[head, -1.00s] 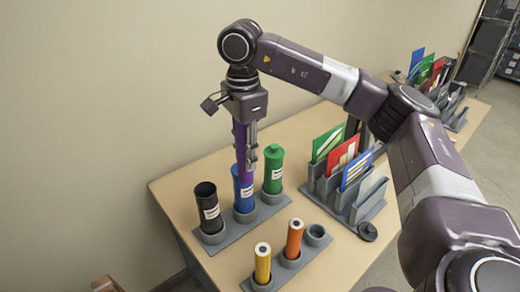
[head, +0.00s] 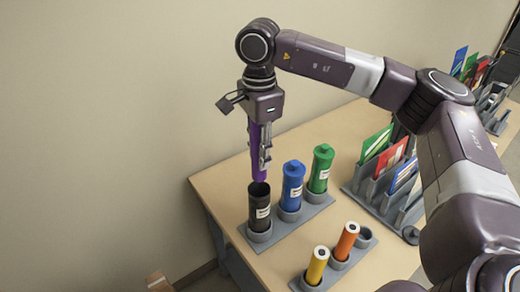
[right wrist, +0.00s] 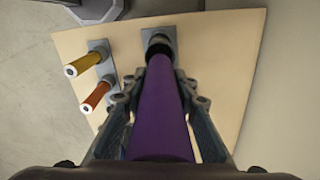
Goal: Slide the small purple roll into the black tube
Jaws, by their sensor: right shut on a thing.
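The purple roll (head: 257,150) hangs upright in my right gripper (head: 265,160), which is shut on it. It also fills the middle of the right wrist view (right wrist: 160,110). The black tube (head: 260,207) stands upright in the grey rack (head: 285,228), open at the top, with a white label. In the right wrist view the roll's far end overlaps the dark tube (right wrist: 158,42). My left gripper is not in view.
Capped blue (head: 291,187) and green (head: 320,168) tubes stand right of the black tube. Yellow (head: 317,265) and orange (head: 346,240) rolls stand in a front rack beside an empty holder (head: 364,237). A grey sorter (head: 372,199) with coloured folders is further right.

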